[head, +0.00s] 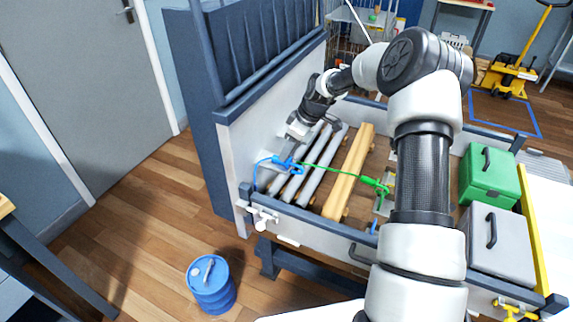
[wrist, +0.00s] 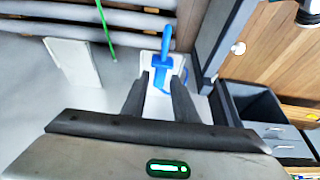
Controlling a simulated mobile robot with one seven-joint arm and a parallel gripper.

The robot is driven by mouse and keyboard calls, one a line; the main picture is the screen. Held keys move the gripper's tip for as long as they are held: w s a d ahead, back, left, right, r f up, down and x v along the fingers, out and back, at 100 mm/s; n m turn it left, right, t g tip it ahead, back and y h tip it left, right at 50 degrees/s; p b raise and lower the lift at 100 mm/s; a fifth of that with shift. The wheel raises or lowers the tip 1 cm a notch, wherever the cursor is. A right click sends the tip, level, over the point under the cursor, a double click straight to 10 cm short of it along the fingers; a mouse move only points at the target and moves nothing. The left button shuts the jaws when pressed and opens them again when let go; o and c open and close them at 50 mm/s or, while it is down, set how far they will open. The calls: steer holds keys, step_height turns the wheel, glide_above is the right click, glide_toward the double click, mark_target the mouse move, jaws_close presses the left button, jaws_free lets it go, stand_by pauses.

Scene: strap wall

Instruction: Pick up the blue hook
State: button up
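The blue hook (head: 287,164) is by the inner side of the pale wall panel, at the left end of the grey rails, in the head view. In the wrist view the blue hook (wrist: 162,60) stands straight ahead over a white plate, its lower part in line with the gap between my fingers. My gripper (head: 290,150) is at the hook in the head view. In the wrist view my gripper (wrist: 161,80) has its two dark fingers apart, one on each side of the hook's lower end. Whether a finger touches it I cannot tell.
A green cord leads to a green hook (head: 375,185) on the right. Grey rails (head: 315,165) and a wooden beam (head: 350,170) lie beside the hook. A green box (head: 490,175) and a grey box (head: 497,243) stand at the right. A blue drum (head: 211,284) stands on the floor.

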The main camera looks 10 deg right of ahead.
steer(key=x, duration=0.3)
steer(key=shift+a+f, duration=0.1)
steer(key=shift+f, duration=0.05)
jaws_close()
step_height(320, 180, up, 10)
steer(key=p, duration=0.1)
